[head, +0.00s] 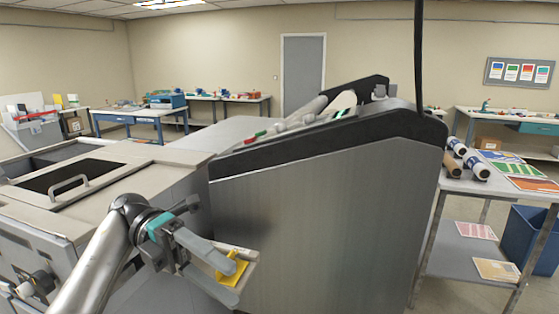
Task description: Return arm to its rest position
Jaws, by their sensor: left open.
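My left arm comes in from the lower left and ends in my left gripper (237,285), which is open. Its two grey fingers point to the lower right, in front of the big laminator's (320,225) grey side panel. A small yellow piece (235,268) shows at the fingertips, partly hidden by them, against a small pale ledge (248,254). I cannot tell whether the fingers touch it. My right gripper is not in view.
A grey cabinet with a handled dark lid (68,183) stands at left, close to my arm. A metal cart (470,187) with rolls and printed sheets stands at right, beside a blue bin (530,240). Workbenches line the back walls.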

